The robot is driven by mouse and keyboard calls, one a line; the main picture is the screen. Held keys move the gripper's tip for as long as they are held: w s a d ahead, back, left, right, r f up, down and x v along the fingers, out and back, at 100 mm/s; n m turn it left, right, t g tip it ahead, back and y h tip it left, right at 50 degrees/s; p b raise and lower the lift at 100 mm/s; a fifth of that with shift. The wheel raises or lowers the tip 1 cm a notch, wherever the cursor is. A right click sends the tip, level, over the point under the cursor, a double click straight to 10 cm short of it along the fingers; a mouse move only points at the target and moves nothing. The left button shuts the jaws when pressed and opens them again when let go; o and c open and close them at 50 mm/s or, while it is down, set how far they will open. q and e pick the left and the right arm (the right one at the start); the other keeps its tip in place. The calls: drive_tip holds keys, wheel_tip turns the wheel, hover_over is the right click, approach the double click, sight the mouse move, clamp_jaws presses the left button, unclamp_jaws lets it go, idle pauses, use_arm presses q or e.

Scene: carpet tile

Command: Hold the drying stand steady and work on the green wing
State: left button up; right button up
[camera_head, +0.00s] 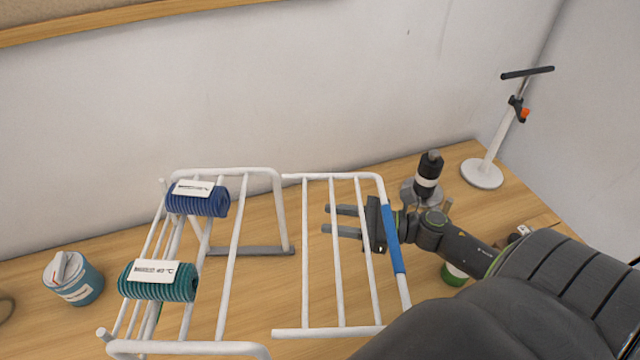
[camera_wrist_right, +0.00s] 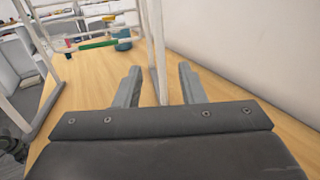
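The white drying stand (camera_head: 277,208) stands on the wooden table. Its right wing spreads out to the right and has a blue sleeve (camera_head: 392,238) on its outer bar. A green strip (camera_wrist_right: 98,45) shows on a far part of the stand in the right wrist view. In the head view the green wing is largely hidden behind rolled cloths. My right gripper (camera_head: 328,219) is at the blue-sleeved wing, fingers apart and pointing left. The blue sleeve crosses in front of its wrist. A white bar (camera_wrist_right: 156,55) shows beyond the fingers. My left gripper is out of view.
A blue roll (camera_head: 198,203) and a teal roll (camera_head: 158,284), both labelled, sit on the stand's left part. A blue tub (camera_head: 74,279) is at left. A wall closes the back.

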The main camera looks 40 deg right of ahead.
sight(280, 211)
drive_tip(key=p+x, duration=0.5)
drive_tip(key=x, duration=0.7)
drive_tip(key=shift+r, duration=0.15)
drive_tip(key=shift+s, duration=0.1)
